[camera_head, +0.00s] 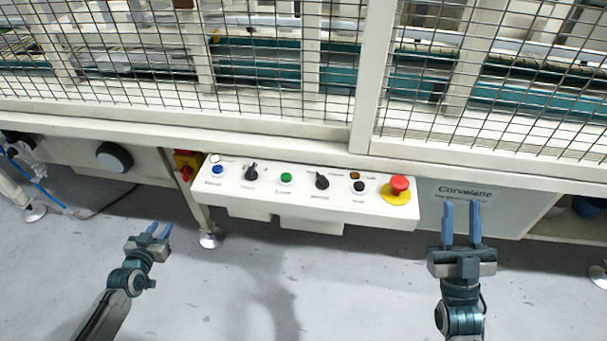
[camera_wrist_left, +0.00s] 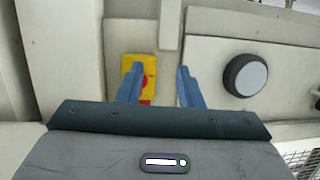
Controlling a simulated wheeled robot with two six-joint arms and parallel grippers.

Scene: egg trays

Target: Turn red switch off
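The red switch (camera_head: 186,172) sits on a yellow plate on the machine's lower frame, left of the control panel. In the left wrist view, its yellow plate (camera_wrist_left: 129,62) and red knob are partly hidden behind the left finger. My left gripper (camera_head: 160,229) is open and empty, below and left of the switch and apart from it. In the left wrist view, the gap between the fingers (camera_wrist_left: 159,68) lies right of the switch.
The white control panel (camera_head: 262,199) carries several buttons and black knobs. A red mushroom button (camera_head: 399,184) on a yellow base is at its right end. A round black-rimmed knob (camera_head: 114,157) is left of the switch; it also shows in the left wrist view (camera_wrist_left: 245,75). Mesh guarding rises behind.

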